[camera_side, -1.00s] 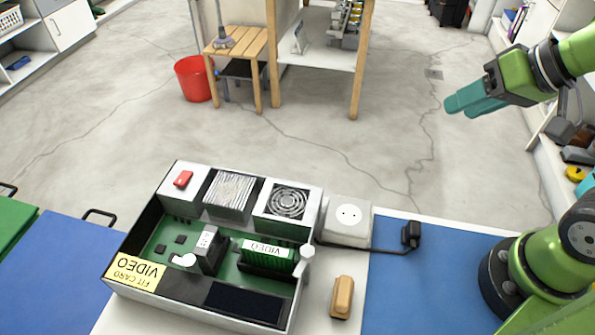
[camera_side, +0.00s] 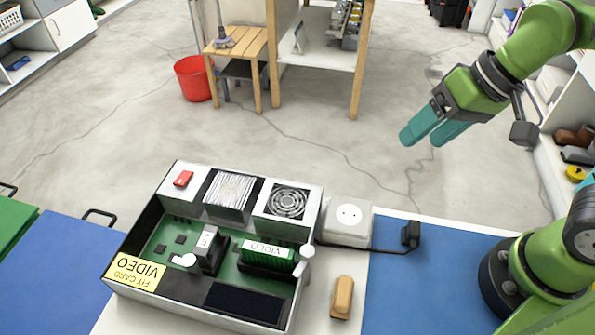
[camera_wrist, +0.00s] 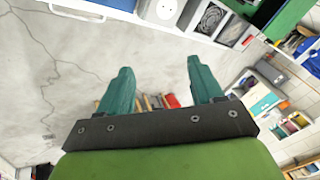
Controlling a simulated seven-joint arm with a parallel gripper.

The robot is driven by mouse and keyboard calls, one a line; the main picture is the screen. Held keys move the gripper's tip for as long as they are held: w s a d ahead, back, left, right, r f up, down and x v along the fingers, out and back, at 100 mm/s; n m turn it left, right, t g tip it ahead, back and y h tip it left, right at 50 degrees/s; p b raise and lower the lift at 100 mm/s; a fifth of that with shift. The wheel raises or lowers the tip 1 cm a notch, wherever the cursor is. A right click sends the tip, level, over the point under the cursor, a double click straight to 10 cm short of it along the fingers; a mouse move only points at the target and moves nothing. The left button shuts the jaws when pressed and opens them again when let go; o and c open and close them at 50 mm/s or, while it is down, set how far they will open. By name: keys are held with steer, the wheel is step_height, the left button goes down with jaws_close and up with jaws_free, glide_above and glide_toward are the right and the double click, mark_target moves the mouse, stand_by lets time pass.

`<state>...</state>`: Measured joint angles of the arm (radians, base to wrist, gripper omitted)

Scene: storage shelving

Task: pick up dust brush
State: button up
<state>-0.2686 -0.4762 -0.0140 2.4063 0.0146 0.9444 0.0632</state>
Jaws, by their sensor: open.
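A small tan, wood-coloured block with rounded ends (camera_side: 342,297), which looks like the dust brush, lies on the white strip of the bench. It is just right of the open computer case (camera_side: 190,292); its bristles cannot be made out. My gripper (camera_side: 422,137) is up in the air, above and to the right of the brush in the side view, well apart from it. Its two teal fingers are spread and empty, as the wrist view (camera_wrist: 158,68) also shows. I cannot make out the brush in the wrist view.
The case holds a green board, a fan unit and a card marked VIDEO. A white socket box (camera_side: 348,220) and a black plug (camera_side: 410,234) with its cable lie behind the brush. The blue mat (camera_side: 430,285) to the right is mostly clear.

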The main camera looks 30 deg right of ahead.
steer(key=a+f+g, duration=0.3)
steer(key=a+g, duration=0.1)
steer(key=a, duration=0.4)
steer(key=m+g, duration=0.3)
steer(key=m, duration=0.3)
glide_toward(344, 290)
steer(key=shift+m, duration=0.3)
steer(key=x, duration=0.6)
steer(key=shift+s+f, duration=0.1)
steer(key=shift+f, duration=0.15)
steer(key=shift+x, duration=2.75)
steer(key=c, duration=1.1)
